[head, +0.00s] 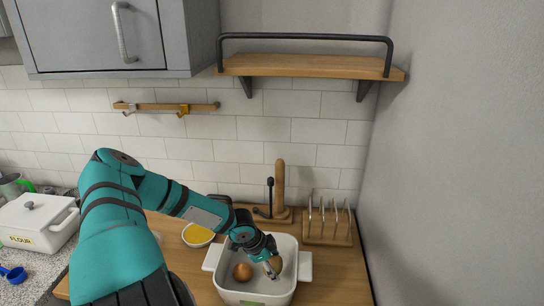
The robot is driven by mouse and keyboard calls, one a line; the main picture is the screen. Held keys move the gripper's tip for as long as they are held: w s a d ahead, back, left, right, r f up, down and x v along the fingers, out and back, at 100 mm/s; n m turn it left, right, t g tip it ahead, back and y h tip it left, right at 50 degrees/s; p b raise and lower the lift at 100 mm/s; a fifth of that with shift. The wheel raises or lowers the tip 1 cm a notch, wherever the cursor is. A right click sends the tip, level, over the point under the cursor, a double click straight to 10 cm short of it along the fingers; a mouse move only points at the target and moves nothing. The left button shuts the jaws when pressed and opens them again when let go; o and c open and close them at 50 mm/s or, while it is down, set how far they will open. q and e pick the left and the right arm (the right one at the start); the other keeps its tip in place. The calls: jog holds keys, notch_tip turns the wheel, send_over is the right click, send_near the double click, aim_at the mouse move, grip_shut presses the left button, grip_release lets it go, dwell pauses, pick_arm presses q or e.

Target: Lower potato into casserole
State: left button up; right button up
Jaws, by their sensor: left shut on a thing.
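The white casserole (228,294) stands on the wooden counter at the bottom centre of the head view, open at the top. My left gripper (272,268) reaches down over its right half and is shut on a small tan potato (275,262), mostly hidden by the fingers. The potato is within the casserole's outline; whether it touches the bottom I cannot tell. A round brown onion-like item (242,272) lies inside the casserole, left of the gripper. My right gripper is not in view.
A bowl with yellow contents (198,235) stands behind and left of the casserole. A wooden rack (328,230) and a paper-towel-style wooden holder (280,190) stand behind it. A white flour box (38,222) is far left. Counter right of the casserole is clear.

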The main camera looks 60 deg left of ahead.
pick_arm(q)
jog(key=shift+f+b, duration=0.95)
jog(key=shift+f, duration=0.95)
dwell(0.6)
jog(key=o, duration=1.4)
jog(key=shift+c, duration=0.2)
jog(key=v, duration=1.2)
jog(key=shift+d, duration=0.1)
